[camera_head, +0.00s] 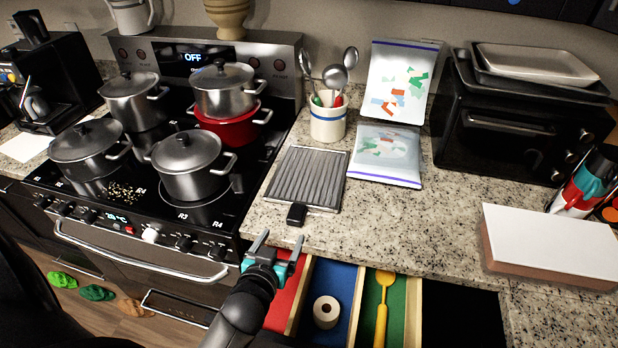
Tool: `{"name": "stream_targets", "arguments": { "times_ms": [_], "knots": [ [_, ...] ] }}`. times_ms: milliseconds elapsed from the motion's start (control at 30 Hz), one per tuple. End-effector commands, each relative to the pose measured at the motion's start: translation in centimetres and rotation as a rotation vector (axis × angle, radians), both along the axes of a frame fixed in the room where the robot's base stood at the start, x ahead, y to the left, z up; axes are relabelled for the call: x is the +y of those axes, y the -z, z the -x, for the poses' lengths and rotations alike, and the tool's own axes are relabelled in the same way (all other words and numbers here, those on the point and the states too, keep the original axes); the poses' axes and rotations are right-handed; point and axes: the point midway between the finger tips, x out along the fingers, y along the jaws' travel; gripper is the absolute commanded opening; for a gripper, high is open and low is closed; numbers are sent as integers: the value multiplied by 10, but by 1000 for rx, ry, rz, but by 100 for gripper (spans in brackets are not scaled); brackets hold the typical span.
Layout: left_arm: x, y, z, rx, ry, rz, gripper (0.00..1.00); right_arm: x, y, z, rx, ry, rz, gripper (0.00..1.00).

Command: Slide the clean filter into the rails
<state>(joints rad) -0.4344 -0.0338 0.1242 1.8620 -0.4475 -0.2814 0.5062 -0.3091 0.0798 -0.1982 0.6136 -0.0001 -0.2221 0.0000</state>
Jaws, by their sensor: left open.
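A grey ribbed metal filter (307,176) lies flat on the granite counter, just right of the stove. A small black block (296,214) is at its front edge; I cannot tell whether it is attached. My left gripper (277,244) is open and empty, in front of the counter's edge and below the black block in the picture. It is apart from the filter. I cannot make out any rails in this view. My right gripper is not in view.
The stove (70,178) with several lidded pots is at the left. An open drawer (342,285) lies below the counter. Bare counter (420,230) is at right.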

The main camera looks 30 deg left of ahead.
Motion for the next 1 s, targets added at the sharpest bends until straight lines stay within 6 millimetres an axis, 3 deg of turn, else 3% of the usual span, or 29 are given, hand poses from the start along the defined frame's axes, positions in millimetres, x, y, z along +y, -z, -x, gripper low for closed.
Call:
{"name": "stream_targets", "arguments": {
  "times_ms": [100, 300, 700, 1000],
  "knots": [
    [4, 6, -15, -1, 1, -1, 85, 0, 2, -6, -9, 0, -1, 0],
    [7, 11, -25, 0, 0, -1, 85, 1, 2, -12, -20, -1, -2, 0],
    [12, 27, -65, -2, 3, -2, 85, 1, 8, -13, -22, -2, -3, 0],
    [14, 30, -73, 0, 2, 0, 85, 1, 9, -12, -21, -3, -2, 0]
  ]
}}
